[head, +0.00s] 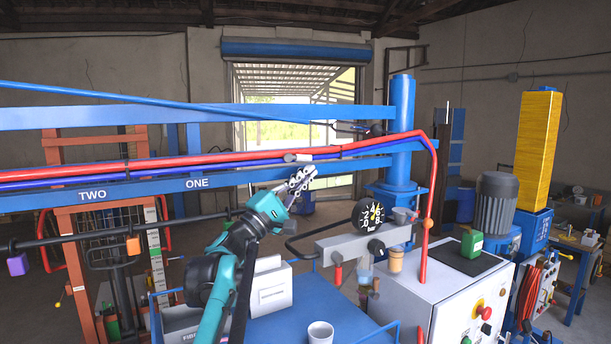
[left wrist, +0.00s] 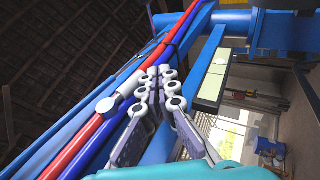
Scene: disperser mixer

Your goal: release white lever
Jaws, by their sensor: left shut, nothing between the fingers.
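The white lever (head: 298,157) is a short pale bar on the red pipe, just right of the sign ONE. My right gripper is in neither view.
The red pipe (head: 240,158) and blue beam (head: 120,190) run across in front of me. A gauge (head: 369,215) and grey control cabinet (head: 450,290) stand at right. A blue table (head: 285,320) with a white cup (head: 320,332) is below my left arm.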

